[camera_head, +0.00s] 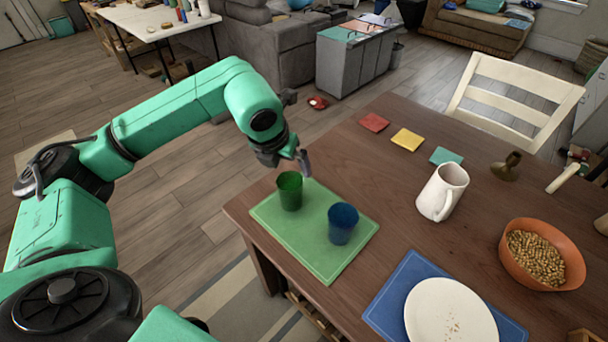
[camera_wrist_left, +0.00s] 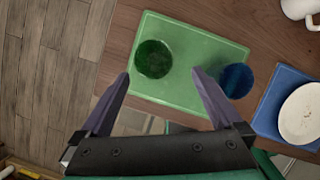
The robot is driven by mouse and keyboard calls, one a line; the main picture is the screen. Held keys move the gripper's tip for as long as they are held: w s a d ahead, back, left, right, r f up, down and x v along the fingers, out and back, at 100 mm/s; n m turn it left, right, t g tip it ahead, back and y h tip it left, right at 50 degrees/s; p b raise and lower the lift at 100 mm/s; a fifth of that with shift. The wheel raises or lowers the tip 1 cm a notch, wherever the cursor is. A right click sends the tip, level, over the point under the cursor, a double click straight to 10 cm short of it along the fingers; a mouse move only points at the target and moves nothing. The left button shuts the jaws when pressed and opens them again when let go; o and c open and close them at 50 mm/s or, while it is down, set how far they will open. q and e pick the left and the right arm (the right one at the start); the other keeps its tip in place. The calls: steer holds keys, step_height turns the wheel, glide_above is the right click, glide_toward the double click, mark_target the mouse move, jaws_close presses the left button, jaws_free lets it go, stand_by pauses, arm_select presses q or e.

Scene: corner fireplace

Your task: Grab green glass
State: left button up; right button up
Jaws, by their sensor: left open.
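A green glass (camera_head: 290,190) stands upright on a green mat (camera_head: 330,263) at the table's left corner. A blue glass (camera_head: 343,222) stands beside it on the same mat. My left gripper (camera_head: 290,160) is above the table edge close to the green glass, open and empty. In the left wrist view, the green glass (camera_wrist_left: 153,59) lies just beyond the gap between the open fingers (camera_wrist_left: 162,82), nearer the left finger. The blue glass (camera_wrist_left: 236,80) is just right of the right fingertip there. My right gripper is not in view.
A white pitcher (camera_head: 442,192), an orange bowl of nuts (camera_head: 541,253) and a white plate (camera_head: 450,315) on a blue mat (camera_head: 391,300) stand right of the green mat. Small coloured coasters (camera_head: 406,139) lie at the back. A cream chair (camera_head: 515,95) stands behind.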

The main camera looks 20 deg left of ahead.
mark_target(292, 185)
arm_select(q)
steer(key=f, duration=0.1)
steer(key=f+p, duration=0.1)
steer(key=f, duration=0.1)
steer(key=shift+a+f, duration=0.15)
steer(key=shift+a, duration=0.15)
steer(key=p+x, duration=0.1)
steer(key=x, duration=0.2)
steer(key=p+x, duration=0.1)
steer(key=x, duration=0.2)
steer(key=p+x, duration=0.1)
steer(key=x, duration=0.2)
steer(key=shift+w+a, duration=0.35)
steer(key=shift+f, duration=0.35)
steer(key=shift+w+f, duration=0.1)
steer(key=c, duration=1.4)
steer(key=shift+o, duration=0.2)
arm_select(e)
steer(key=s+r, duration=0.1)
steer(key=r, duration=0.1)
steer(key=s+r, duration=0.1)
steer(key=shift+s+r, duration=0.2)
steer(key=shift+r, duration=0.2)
arm_select(q)
steer(key=shift+r, duration=0.2)
